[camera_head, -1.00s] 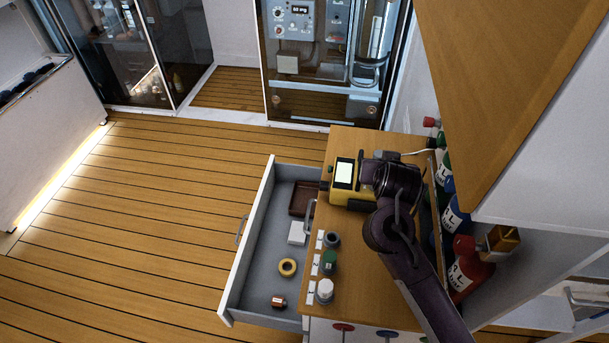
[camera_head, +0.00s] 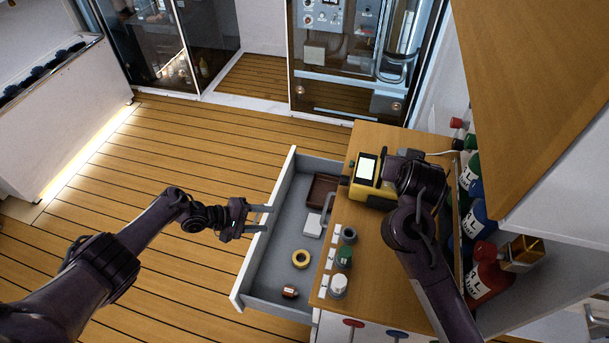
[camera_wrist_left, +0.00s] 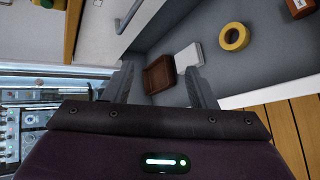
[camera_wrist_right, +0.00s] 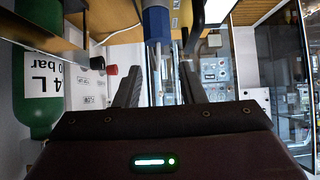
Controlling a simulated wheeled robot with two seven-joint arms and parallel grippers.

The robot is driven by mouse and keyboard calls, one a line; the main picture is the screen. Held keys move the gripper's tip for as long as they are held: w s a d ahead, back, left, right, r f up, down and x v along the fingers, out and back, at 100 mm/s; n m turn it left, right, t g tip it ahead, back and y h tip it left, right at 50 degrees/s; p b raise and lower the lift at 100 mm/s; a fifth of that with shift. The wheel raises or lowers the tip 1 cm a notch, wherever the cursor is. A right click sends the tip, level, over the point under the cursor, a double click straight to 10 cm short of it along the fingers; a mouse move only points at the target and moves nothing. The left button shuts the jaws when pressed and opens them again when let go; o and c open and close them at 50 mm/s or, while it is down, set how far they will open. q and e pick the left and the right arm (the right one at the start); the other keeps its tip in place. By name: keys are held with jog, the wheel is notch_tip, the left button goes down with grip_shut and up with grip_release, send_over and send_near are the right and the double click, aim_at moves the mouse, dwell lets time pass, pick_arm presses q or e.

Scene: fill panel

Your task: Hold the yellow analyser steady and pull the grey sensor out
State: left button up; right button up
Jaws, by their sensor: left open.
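The yellow analyser (camera_head: 374,194) lies on the wooden counter in the head view, its pale screen facing up. A dark knob-like part shows at its left end; I cannot clearly make out the grey sensor. My right gripper (camera_wrist_right: 160,75) is over the analyser's right end and hides part of it. In the right wrist view its fingers stand apart with a blue part between or beyond them; whether they grip anything is unclear. My left gripper (camera_head: 267,219) is open and empty by the drawer's left wall, left of the analyser; its fingers also show in the left wrist view (camera_wrist_left: 161,80).
The open drawer (camera_head: 262,250) holds a brown tray (camera_head: 320,190), a white box (camera_head: 312,225), a yellow ring (camera_head: 301,259) and a small orange-red item (camera_head: 289,291). Small jars (camera_head: 338,285) line the counter's front. Gas bottles (camera_head: 487,280) stand at the right; floor is clear at left.

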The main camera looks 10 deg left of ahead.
aim_at(403, 153)
pick_arm(q)
jog(key=w+d+r+n+g+h, duration=0.1)
jog(key=w+d+r+h, duration=0.15)
jog(key=d+r, duration=0.45)
jog(key=w+d+r+n+g+h, duration=0.1)
jog(key=w+d+r, duration=0.2)
jog(key=d+r, duration=0.35)
jog(key=x, duration=0.7)
jog(key=shift+w+d, duration=0.15)
jog(key=shift+w, duration=0.05)
grip_shut()
pick_arm(e)
jog(key=shift+o, duration=0.3)
jog(key=shift+w+d+r+g, duration=0.1)
jog(key=shift+w+r+g, duration=0.4)
jog(key=shift+w+r, duration=0.25)
jog(key=shift+w, duration=0.25)
pick_arm(q)
jog(key=shift+r, duration=0.1)
pick_arm(e)
jog(key=x, duration=1.1)
jog(key=shift+w+f, duration=0.2)
jog(key=shift+f, duration=0.1)
